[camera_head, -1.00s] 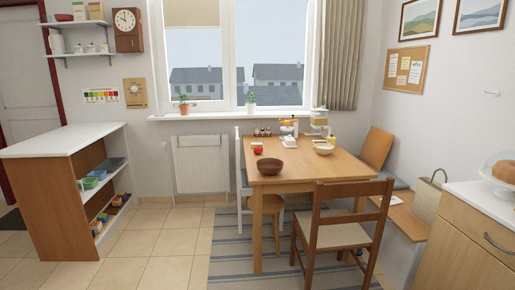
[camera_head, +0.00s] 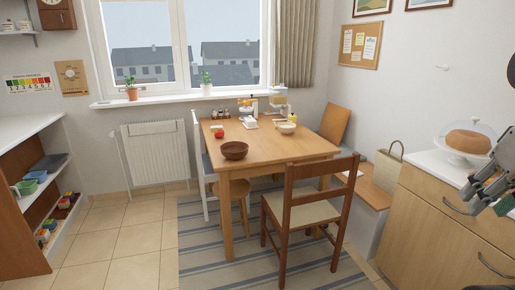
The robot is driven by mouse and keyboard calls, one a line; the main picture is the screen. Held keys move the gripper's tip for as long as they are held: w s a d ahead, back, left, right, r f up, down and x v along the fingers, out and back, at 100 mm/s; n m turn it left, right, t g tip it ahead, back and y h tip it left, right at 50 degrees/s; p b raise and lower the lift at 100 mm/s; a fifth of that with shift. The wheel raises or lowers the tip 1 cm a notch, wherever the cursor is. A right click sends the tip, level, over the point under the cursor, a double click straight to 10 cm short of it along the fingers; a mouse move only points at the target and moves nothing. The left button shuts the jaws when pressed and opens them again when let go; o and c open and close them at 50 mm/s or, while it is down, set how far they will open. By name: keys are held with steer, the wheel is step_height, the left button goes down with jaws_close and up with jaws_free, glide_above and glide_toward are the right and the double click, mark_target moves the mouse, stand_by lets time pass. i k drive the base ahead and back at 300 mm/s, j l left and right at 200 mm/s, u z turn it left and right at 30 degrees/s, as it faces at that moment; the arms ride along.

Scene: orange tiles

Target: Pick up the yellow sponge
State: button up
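I cannot make out a yellow sponge for certain in the head view. Small yellow patches show among items at the back of the wooden table (camera_head: 290,147) and among small coloured items (camera_head: 43,236) on the low shelf at left, too small to name. My gripper (camera_head: 484,192) is at the right edge, partly cut off, in front of the wooden cabinet. No held thing is visible in it, and its finger opening is unclear.
A wooden chair (camera_head: 303,200) stands at the table's near side on a striped rug (camera_head: 215,255). A brown bowl (camera_head: 234,150) is on the table. A cabinet (camera_head: 430,225) with a covered cake (camera_head: 467,141) is at right. Tiled floor at left is free.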

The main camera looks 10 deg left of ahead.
mark_target(214, 128)
steer(key=i+j+u, duration=0.25)
steer(key=j+u, duration=0.25)
steer(key=i+j+u, duration=0.15)
steer(key=i+u, duration=0.2)
steer(key=u, duration=0.15)
steer(key=i+j+u, duration=0.15)
steer(key=i+u, duration=0.2)
steer(key=u, duration=0.15)
steer(key=i+j+u, duration=0.15)
steer(key=i+u, duration=0.15)
steer(key=i, duration=0.35)
steer(key=i+u, duration=0.3)
steer(key=i, duration=0.35)
steer(key=i+z, duration=0.35)
steer(key=i, duration=0.25)
steer(key=i+j+z, duration=0.1)
steer(key=i+z, duration=0.2)
steer(key=i, duration=0.25)
steer(key=i+j+z, duration=0.35)
steer(key=i, duration=0.2)
steer(key=i+l+z, duration=0.15)
steer(key=i+z, duration=0.25)
steer(key=i+l+z, duration=0.1)
steer(key=i+z, duration=0.15)
steer(key=z, duration=0.15)
steer(key=i+z, duration=0.4)
steer(key=i+j+z, duration=0.15)
steer(key=z, duration=0.25)
steer(key=i+j+z, duration=0.2)
steer(key=i, duration=0.2)
